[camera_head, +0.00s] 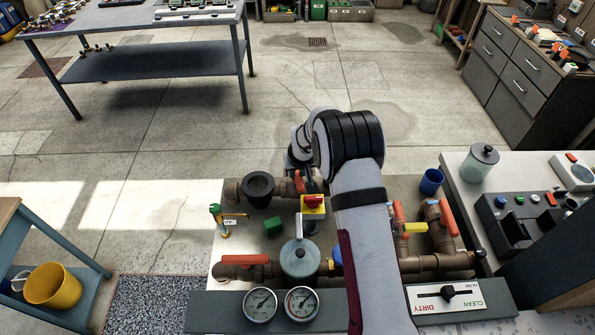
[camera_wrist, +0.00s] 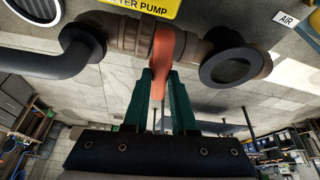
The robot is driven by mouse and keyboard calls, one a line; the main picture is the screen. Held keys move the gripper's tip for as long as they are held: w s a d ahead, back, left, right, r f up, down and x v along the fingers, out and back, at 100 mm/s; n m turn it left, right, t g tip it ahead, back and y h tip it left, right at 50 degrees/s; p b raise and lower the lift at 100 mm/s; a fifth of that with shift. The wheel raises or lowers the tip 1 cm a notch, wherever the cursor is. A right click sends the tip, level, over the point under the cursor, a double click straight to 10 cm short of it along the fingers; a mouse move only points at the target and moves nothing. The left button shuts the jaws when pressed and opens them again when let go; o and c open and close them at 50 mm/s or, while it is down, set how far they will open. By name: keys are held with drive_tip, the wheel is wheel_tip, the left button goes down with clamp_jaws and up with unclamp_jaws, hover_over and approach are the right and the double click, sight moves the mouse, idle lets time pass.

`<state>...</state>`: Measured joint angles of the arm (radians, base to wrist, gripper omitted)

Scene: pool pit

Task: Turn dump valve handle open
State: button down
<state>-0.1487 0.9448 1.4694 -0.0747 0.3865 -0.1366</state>
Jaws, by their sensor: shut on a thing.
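An orange lever handle (camera_wrist: 163,50) sits on a brown pipe valve in the wrist view. It lies crosswise to the pipe in that picture. The green fingers of my gripper (camera_wrist: 163,84) are shut on it, one on each side. In the head view the handle (camera_head: 299,182) shows left of my wrist, between a black open pipe end (camera_head: 258,188) and the yellow box with a red knob (camera_head: 313,205). My arm hides part of the bench there, and the fingers are hard to make out. I cannot read a label on this valve.
Other orange handles stand close by, on the front left pipe (camera_head: 245,260) and at the right (camera_head: 447,215). A grey-lidded pot (camera_head: 300,258), two gauges and a blue cup (camera_head: 431,181) crowd the bench. The floor behind is clear.

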drive_tip(key=n+y, duration=0.1)
drive_tip(key=n, duration=0.2)
drive_tip(key=shift+d+g, duration=0.1)
drive_tip(key=shift+g, duration=0.2)
drive_tip(key=n+y, duration=0.1)
drive_tip(key=n, duration=0.1)
drive_tip(key=n+g, duration=0.1)
drive_tip(key=n, duration=0.2)
drive_tip(key=shift+w+d+y, duration=0.1)
drive_tip(key=shift+y, duration=0.3)
drive_tip(key=n, duration=0.2)
drive_tip(key=n+g, duration=0.1)
drive_tip(key=n, duration=0.1)
drive_tip(key=shift+w+g+y, duration=0.1)
drive_tip(key=shift+g+y, duration=0.2)
drive_tip(key=shift+y, duration=0.1)
drive_tip(key=shift+w+n+g, duration=0.1)
drive_tip(key=shift+n+g, duration=0.5)
drive_tip(key=shift+n, duration=1.2)
drive_tip(key=shift+d+n, duration=0.1)
drive_tip(key=shift+n, duration=0.2)
drive_tip(key=c, duration=0.7)
unclamp_jaws()
